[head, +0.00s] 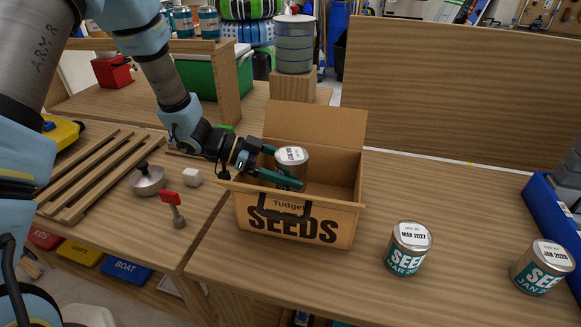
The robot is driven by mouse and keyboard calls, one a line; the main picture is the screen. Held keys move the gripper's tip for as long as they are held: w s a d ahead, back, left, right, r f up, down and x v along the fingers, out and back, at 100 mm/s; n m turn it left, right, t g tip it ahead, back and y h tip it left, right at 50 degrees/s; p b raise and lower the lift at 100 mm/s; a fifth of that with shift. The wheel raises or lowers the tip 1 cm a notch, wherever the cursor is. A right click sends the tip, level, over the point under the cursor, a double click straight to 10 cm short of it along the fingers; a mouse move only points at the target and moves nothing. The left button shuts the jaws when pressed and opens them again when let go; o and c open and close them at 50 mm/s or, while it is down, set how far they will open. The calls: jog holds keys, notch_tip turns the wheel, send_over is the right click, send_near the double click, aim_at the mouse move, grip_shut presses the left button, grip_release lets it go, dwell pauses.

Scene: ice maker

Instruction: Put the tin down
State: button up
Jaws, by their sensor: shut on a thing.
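My gripper (282,166) reaches in from the left over the open seeds box and is shut on a tin (292,157) with a white-labelled lid. The tin is upright, inside the box opening; whether its base touches the box floor is hidden by the front wall. The box (297,222) is cardboard-brown, marked "SEEDS", with its lid raised at the back. Another tin (408,248), marked MAR 2027, stands upright on the table right of the box. A third tin (542,267), marked JAN 2028 or similar, stands farther right.
A blue crate (553,222) stands at the right edge. Left of the box are a red-topped item (171,205), a white cube (192,177), a metal lidded dish (148,180) and a wooden rack (92,178). The tabletop between the box and the MAR 2027 tin is clear.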

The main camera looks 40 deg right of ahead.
jog(key=shift+a+f+b, duration=0.1)
jog(key=shift+f+b, duration=0.2)
jog(key=shift+f, duration=0.35)
